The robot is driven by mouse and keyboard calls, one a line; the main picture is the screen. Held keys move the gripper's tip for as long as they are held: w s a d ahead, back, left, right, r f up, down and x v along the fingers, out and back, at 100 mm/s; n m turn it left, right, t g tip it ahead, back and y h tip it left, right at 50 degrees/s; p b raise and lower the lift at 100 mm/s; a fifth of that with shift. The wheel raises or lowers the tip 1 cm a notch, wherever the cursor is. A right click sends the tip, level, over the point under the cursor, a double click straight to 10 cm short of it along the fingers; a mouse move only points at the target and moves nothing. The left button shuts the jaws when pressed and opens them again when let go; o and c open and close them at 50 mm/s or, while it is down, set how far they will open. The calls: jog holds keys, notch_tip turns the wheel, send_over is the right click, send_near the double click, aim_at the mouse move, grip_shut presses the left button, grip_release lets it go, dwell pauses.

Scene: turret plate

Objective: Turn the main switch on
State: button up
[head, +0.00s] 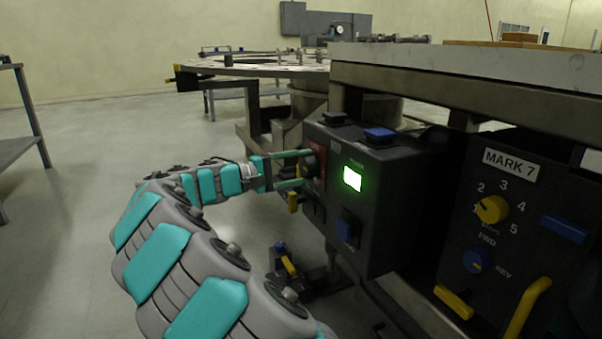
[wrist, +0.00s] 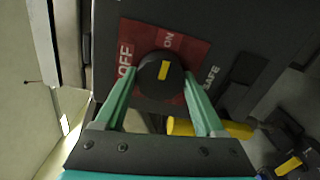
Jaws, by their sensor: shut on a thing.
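The main switch is a round black knob (wrist: 150,85) with a yellow mark, set on a red plate (wrist: 190,52) with OFF at left and ON at upper right in the wrist view. The yellow mark sits upright with a slight lean, in line with the ON label. My gripper (wrist: 160,80) is shut on the knob, one green finger on each side. In the head view my gripper (head: 304,169) reaches the red plate (head: 320,166) on the dark control box (head: 385,215) from the left. A square light (head: 352,179) on the box glows green-white.
A blue button (head: 380,134) tops the box, and a blue switch (head: 348,230) is below the light. A MARK 7 panel (head: 540,255) with yellow and blue knobs stands at right. A yellow piece (wrist: 235,130) lies close beside my right finger.

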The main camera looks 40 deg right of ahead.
dwell(0.4)
jog(key=o, duration=1.3)
jog(key=shift+o, duration=0.2)
jog(key=p+v, duration=0.1)
jog(key=v, duration=0.6)
jog(key=shift+a, duration=0.4)
